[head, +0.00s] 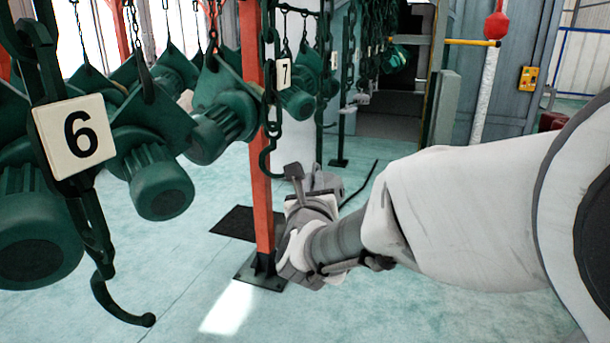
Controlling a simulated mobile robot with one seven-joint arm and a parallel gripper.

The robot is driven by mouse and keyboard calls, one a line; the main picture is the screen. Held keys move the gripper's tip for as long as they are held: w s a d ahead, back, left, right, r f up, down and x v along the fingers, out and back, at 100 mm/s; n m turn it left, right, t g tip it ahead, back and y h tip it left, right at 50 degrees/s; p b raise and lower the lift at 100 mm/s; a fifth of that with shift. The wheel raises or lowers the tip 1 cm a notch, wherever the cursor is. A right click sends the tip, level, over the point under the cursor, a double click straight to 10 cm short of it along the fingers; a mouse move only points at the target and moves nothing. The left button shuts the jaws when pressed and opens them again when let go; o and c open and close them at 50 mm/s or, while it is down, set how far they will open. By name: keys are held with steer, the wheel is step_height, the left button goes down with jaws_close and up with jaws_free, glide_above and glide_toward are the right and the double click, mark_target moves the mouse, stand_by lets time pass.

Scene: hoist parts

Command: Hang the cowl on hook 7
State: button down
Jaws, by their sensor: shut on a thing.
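A white plate with a black 7 (284,74) hangs on a dark chain right of the orange post. Below it a dark green hook, hook 7 (266,163), hangs empty, its lower curve partly in front of the post. My gripper (296,180) is low, just right of the post and a little below and right of this hook, apart from it in the picture. It is shut on a grey rounded thing, which seems to be the cowl (326,181). My wrist hides most of it, so its shape and tilt are unclear.
An orange post (262,190) on a floor plate stands beside my wrist. Hook 6 (122,306), with its number plate (75,136), hangs empty at the front left. Several green motor units (157,185) hang at left. A dark mat (234,222) lies behind the post.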

mark_target(282, 177)
steer(key=shift+n, duration=0.3)
steer(key=a+p, duration=0.1)
steer(key=a, duration=0.1)
steer(key=w+a+f+p, duration=0.1)
steer(key=a+p, duration=0.1)
steer(key=w+a+p, duration=0.1)
steer(key=a+p, duration=0.1)
steer(key=shift+w+a+f, duration=0.15)
steer(key=shift+a+f, duration=0.05)
steer(key=shift+a, duration=0.1)
steer(key=shift+f+b, duration=0.2)
steer(key=shift+b, duration=0.3)
steer(key=shift+a+b, duration=0.15)
steer(key=shift+b, duration=0.3)
steer(key=shift+w+a+f+m+b, duration=0.2)
steer(key=shift+a+m+b, duration=0.2)
steer(key=shift+b, duration=0.75)
steer(key=shift+w+a+f+m+b, duration=0.15)
steer(key=shift+a+m+b, duration=0.25)
steer(key=shift+b, duration=0.75)
steer(key=shift+f+m+b, duration=0.3)
steer(key=shift+b, duration=1)
steer(key=shift+a+r, duration=0.1)
steer(key=shift+a, duration=0.05)
steer(key=shift+w+a+r+b, duration=0.15)
steer(key=shift+a+r+b, duration=0.1)
steer(key=shift+b, duration=0.2)
